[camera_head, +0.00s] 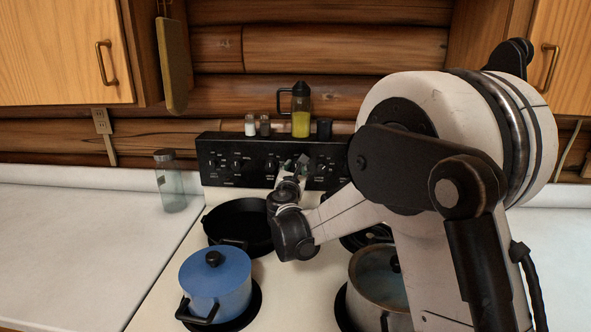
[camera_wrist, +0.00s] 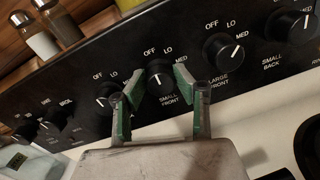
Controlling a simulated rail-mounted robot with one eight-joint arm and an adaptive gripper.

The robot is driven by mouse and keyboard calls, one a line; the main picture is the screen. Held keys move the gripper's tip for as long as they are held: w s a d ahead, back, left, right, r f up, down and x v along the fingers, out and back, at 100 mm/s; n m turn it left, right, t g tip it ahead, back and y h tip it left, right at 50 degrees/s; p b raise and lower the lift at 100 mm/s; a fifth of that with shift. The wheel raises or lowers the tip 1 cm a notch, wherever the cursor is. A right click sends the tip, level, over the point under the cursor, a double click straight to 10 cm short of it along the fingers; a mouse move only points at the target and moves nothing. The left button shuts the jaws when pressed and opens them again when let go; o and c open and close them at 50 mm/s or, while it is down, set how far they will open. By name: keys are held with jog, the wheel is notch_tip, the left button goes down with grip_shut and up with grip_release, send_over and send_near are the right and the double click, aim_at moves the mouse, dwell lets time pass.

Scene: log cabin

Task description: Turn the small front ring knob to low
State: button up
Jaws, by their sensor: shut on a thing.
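The small front ring knob (camera_wrist: 160,80) is a black dial on the black control panel (camera_wrist: 60,100), with OFF, LO and MED printed around it and SMALL FRONT below. My gripper (camera_wrist: 157,82) has its green-padded fingers on either side of this knob and is shut on it. Which mark the knob points to is too small to tell. In the head view my gripper (camera_head: 292,170) is at the panel (camera_head: 225,160) of the white stove, and my arm hides the knob.
The large front knob (camera_wrist: 222,52) and small back knob (camera_wrist: 292,27) are to the right; another knob (camera_wrist: 106,95) is close left. A blue pot (camera_head: 215,285), a black pan (camera_head: 238,222) and a lidded pot (camera_head: 375,280) stand on the stove.

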jog(key=shift+d+m+b, duration=0.1)
jog(key=shift+m+b, duration=1.35)
jog(key=shift+m, duration=2.25)
jog(key=o, duration=1.1)
jog(key=shift+s, duration=0.15)
jog(key=s, duration=1.1)
jog(key=shift+s+a+r, duration=0.15)
jog(key=shift+s+a, duration=0.2)
